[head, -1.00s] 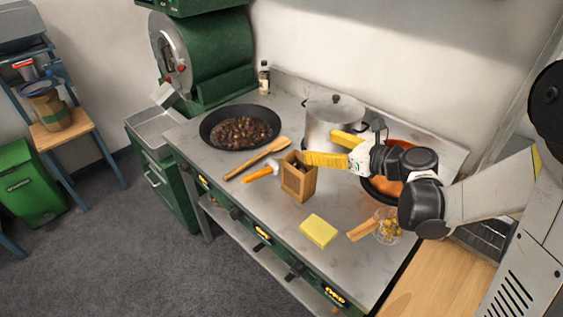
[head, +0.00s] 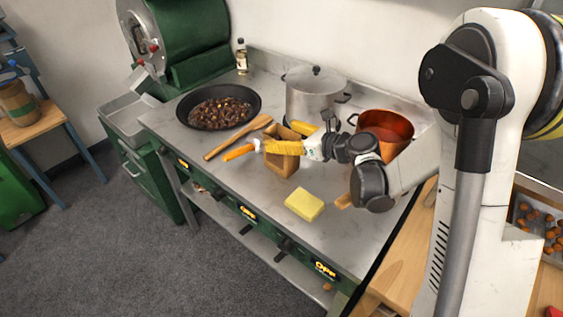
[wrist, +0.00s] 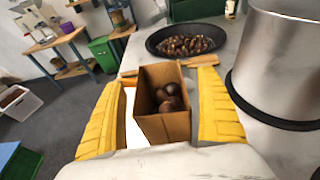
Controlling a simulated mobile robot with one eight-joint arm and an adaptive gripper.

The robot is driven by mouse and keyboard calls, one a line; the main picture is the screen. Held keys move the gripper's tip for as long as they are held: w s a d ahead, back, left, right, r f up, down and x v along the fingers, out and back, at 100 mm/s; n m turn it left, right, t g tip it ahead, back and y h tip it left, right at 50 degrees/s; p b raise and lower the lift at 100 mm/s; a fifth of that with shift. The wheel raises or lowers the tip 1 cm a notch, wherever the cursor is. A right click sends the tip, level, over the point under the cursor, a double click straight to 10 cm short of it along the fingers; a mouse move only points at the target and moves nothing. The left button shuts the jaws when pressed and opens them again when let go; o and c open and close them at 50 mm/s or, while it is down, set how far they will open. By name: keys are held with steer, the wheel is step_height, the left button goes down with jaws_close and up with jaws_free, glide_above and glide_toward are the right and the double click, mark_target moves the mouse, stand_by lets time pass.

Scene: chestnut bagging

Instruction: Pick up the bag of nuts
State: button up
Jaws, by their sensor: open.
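The bag of nuts (head: 283,163) is an open-topped brown box-like bag standing upright on the steel counter. In the wrist view the bag (wrist: 165,118) shows several dark chestnuts (wrist: 168,98) inside. My gripper (head: 284,138) has yellow fingers and is open. In the wrist view the fingers of my gripper (wrist: 163,98) stand on either side of the bag, with a small gap visible on the left and the right finger close to the bag's side. The bag's lower part is partly hidden in the wrist view.
A black pan of chestnuts (head: 222,112) lies behind left, with a wooden spatula (head: 236,138) in front. A steel pot (head: 313,98) and a copper pot (head: 388,128) stand behind and right. A yellow sponge (head: 305,205) lies at the counter's front.

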steer(key=shift+w+a, duration=0.1)
steer(key=c, duration=1.5)
